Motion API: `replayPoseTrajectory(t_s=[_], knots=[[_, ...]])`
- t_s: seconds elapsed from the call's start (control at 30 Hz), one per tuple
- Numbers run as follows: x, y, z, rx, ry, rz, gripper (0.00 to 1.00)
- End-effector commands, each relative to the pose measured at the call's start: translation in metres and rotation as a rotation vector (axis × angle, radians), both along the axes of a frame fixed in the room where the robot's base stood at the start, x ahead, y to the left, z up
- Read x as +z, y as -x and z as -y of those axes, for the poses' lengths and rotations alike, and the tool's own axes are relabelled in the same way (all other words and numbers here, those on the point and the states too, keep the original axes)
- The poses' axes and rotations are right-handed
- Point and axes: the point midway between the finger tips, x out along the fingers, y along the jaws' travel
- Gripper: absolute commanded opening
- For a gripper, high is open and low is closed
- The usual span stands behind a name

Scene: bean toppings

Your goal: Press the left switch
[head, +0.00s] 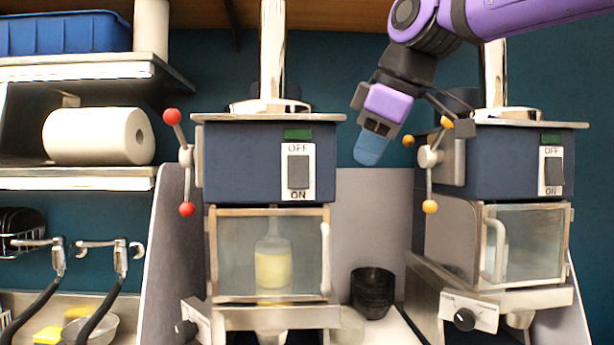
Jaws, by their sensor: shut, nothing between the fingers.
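The left switch (299,172) is a dark rocker on a white plate marked OFF above and ON below. It sits on the front of the left machine's blue housing (240,165). A similar switch (554,171) is on the right machine's housing (500,160). My gripper (369,150) is shut and empty, its blue tips pointing down and slightly left. In the picture it is right of the left switch, between the two machines, touching neither switch. How far it is from the panel in depth, I cannot tell.
Lever handles with red balls (187,209) stick out left of the left machine, and ones with orange balls (430,206) left of the right machine. Black stacked bowls (372,291) stand between the machines. Shelves (90,178) with a paper roll (98,136) are at left.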

Motion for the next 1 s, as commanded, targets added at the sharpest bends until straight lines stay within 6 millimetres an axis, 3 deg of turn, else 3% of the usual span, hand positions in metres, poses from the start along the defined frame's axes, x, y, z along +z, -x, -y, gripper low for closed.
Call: replayPoseTrajectory(t_s=[0.1, 0.3, 0.77, 1.0], knots=[[0.023, -0.014, -0.032, 0.138, 0.030, 0.037, 0.00], [0.042, -0.022, -0.059, 0.260, 0.058, 0.073, 0.00], [0.043, -0.024, -0.063, 0.277, 0.062, 0.078, 0.00], [0.021, -0.035, -0.072, 0.277, 0.064, 0.074, 0.00]])
